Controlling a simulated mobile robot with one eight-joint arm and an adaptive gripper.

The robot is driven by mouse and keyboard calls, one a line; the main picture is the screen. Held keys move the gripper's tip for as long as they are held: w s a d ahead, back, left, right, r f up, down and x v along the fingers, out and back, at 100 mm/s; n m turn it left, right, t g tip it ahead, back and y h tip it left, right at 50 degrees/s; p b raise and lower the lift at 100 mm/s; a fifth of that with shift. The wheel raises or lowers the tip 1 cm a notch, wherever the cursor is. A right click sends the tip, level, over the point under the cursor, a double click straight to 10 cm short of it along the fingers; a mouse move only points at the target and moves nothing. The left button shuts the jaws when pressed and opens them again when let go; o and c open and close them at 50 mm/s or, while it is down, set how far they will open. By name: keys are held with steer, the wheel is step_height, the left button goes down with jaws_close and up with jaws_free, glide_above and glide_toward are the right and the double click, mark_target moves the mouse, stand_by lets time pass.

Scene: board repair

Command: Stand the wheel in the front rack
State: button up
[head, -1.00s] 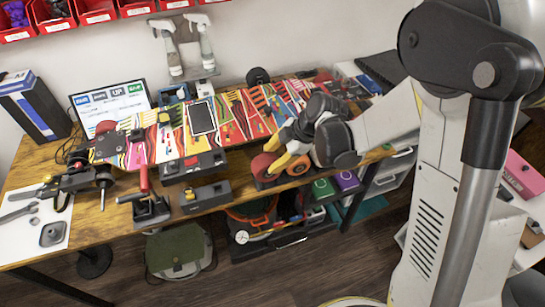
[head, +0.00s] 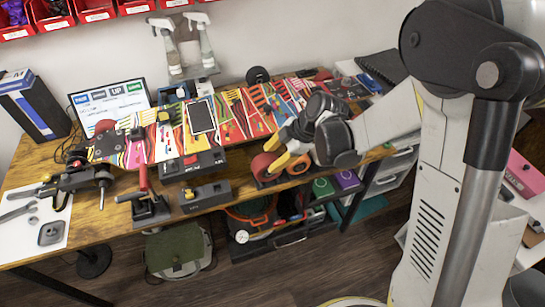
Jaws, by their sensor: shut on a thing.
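My gripper (head: 276,157), with yellow fingers, is at the front edge of the bench, right of centre. It is shut on a red wheel (head: 262,167), which is low over or in a dark holder (head: 267,183). I cannot tell whether the wheel touches the holder. A second red-orange wheel (head: 299,166) is just right of the fingers, partly hidden by my gripper. A low dark rack (head: 205,197) lies at the bench's front edge, left of my gripper, and looks empty of wheels. Another dark rack (head: 193,165) is behind it.
A colourful striped skateboard deck (head: 165,143) spans the bench behind the racks. A red-handled tool on a dark base (head: 148,208) stands left of the front rack. A bench leg and open bins lie below. Spray bottles (head: 203,45) stand at the back.

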steer(key=shift+f+b, duration=0.3)
steer(key=o, duration=1.3)
steer(key=shift+c, duration=0.2)
steer(key=shift+c, duration=0.5)
steer(key=shift+r, duration=0.15)
steer(key=p+v, duration=0.4)
steer(key=v, duration=0.3)
steer(key=shift+p, duration=0.3)
steer(key=shift+d+r, duration=0.1)
